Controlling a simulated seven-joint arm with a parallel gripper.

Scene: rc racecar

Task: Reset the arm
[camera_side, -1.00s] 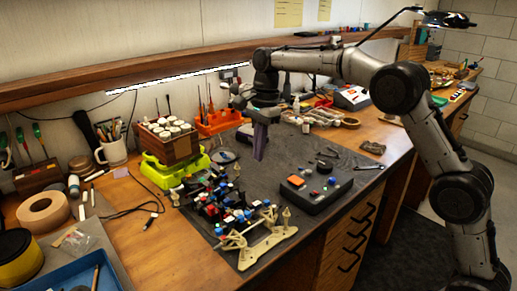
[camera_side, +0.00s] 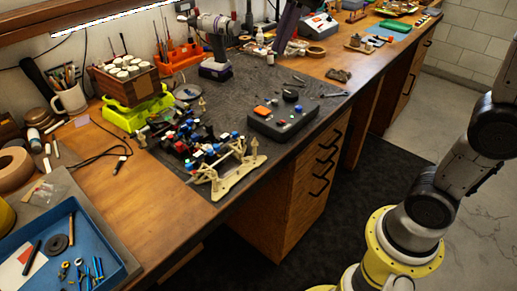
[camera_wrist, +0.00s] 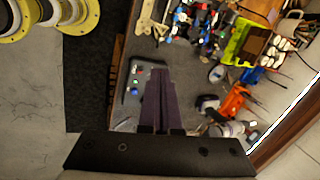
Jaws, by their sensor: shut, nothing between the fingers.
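My gripper (camera_side: 277,55) hangs at the top edge of the side view, with only its purple fingers showing. It is well above the bench and holds nothing. In the wrist view the fingers (camera_wrist: 160,72) lie close together and point at the bench, overlapping the dark control box in the picture. The partly built car chassis (camera_side: 195,145), with a cream front frame (camera_side: 230,175), sits on the dark mat (camera_side: 255,85), apart from the gripper.
A dark control box (camera_side: 283,120) sits right of the chassis. A green stand with a wooden box of jars (camera_side: 125,80), an orange tool holder (camera_side: 180,57) and a drill (camera_side: 215,45) stand behind. A blue tray (camera_side: 105,240) is front left. The bench's right front is fairly clear.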

